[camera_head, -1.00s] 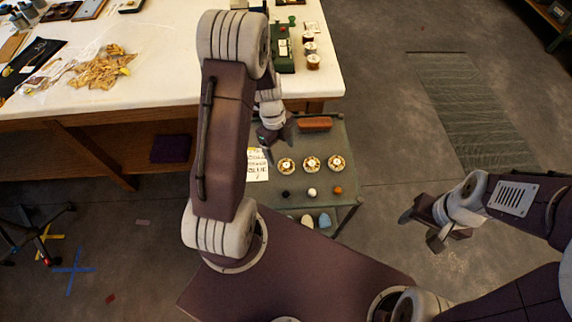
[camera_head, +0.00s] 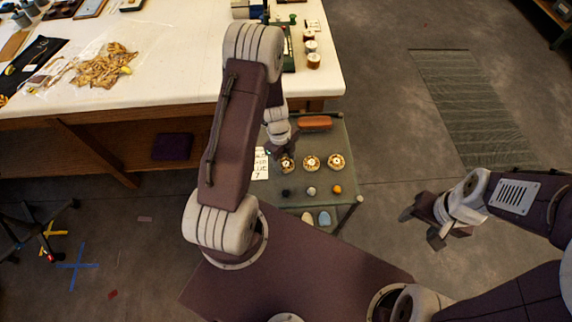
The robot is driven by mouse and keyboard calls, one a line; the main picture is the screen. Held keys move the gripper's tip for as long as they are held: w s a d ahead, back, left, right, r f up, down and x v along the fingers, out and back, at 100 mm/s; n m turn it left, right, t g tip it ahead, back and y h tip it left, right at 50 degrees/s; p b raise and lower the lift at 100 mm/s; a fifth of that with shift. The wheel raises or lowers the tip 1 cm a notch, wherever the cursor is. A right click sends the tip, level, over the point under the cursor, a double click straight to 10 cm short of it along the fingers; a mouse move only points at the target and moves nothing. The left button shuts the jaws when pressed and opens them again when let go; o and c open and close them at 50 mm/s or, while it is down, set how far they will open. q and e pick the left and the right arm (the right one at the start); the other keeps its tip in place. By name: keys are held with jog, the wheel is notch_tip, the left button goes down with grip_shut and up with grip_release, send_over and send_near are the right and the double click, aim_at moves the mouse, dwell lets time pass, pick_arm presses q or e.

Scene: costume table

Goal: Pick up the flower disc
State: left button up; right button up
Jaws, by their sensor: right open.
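Three round pale discs with dark patterned rims lie in a row on the small grey-green cart: a left disc (camera_head: 287,165), a middle disc (camera_head: 311,163) and a right disc (camera_head: 336,162). They are too small for me to tell which bears a flower. My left gripper (camera_head: 284,154) is above or at the left disc and partly covers its far side. Its fingers are too small and dark to show whether they are apart. My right gripper (camera_head: 422,222) is open and empty, off to the right of the cart above the floor.
The white table (camera_head: 180,80) stands behind.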

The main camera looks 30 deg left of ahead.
aim_at(285, 163)
pick_arm(q)
jog(key=shift+w, duration=0.1)
jog(key=shift+c, duration=0.5)
jog(key=shift+r, duration=0.55)
notch_tip(285, 163, up, 3)
jog(key=shift+r, duration=0.1)
jog(key=s+d+r+b, duration=0.1)
jog(key=s+d+r, duration=0.5)
jog(key=d, duration=0.3)
jog(key=shift+s+r+b, duration=0.35)
jog(key=shift+s+b, duration=0.05)
jog(key=shift+s, duration=0.45)
jog(key=o, duration=0.7)
jog(key=c, duration=0.6)
jog(key=shift+a, duration=0.1)
jog(key=shift+c, duration=0.2)
